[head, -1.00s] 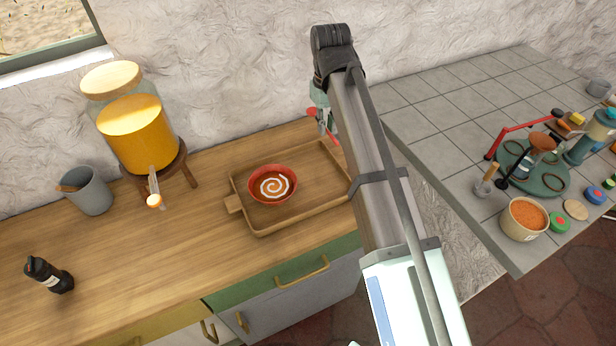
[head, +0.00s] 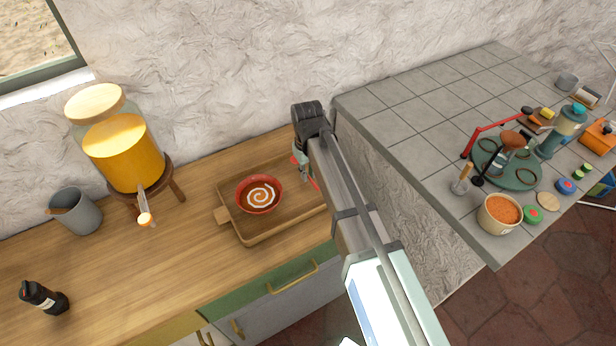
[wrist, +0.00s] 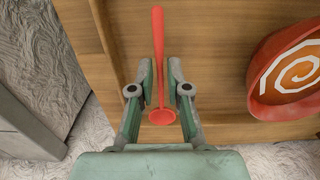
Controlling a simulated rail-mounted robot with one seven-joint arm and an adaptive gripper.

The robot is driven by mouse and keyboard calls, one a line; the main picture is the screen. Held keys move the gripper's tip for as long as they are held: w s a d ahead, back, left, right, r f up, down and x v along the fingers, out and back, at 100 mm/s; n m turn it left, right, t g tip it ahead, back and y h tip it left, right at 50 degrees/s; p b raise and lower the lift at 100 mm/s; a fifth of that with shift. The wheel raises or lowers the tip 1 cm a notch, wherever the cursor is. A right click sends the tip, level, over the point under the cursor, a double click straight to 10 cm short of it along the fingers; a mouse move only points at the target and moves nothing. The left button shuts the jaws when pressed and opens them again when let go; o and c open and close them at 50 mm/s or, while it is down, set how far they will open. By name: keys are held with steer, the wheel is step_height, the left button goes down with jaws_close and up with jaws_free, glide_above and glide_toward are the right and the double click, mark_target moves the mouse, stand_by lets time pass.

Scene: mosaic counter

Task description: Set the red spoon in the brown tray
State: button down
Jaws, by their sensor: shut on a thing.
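The red spoon (wrist: 159,60) is held between the fingers of my gripper (wrist: 160,88) in the wrist view, its long handle pointing up the picture and its round end between the finger bases. In the head view my gripper (head: 305,168) is largely hidden behind my arm, over the right part of the brown tray (head: 262,237). A bit of the red spoon (head: 313,184) shows beside the arm. The wooden tray also shows under the spoon in the wrist view (wrist: 215,60). Whether the spoon touches the tray is unclear.
A red bowl (head: 260,194) with a white swirl sits in the tray, left of my gripper. A tiled counter (head: 410,115) with several items is at the right.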

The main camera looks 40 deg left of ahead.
steer(key=shift+f+p, duration=0.35)
steer(key=shift+f, duration=1.15)
steer(key=shift+f, duration=0.1)
steer(key=shift+f, duration=0.1)
steer(key=c, duration=1.1)
jaws_free()
steer(key=shift+c, duration=0.2)
step_height(320, 180, up, 12)
steer(key=b, duration=0.3)
steer(key=shift+r, duration=0.2)
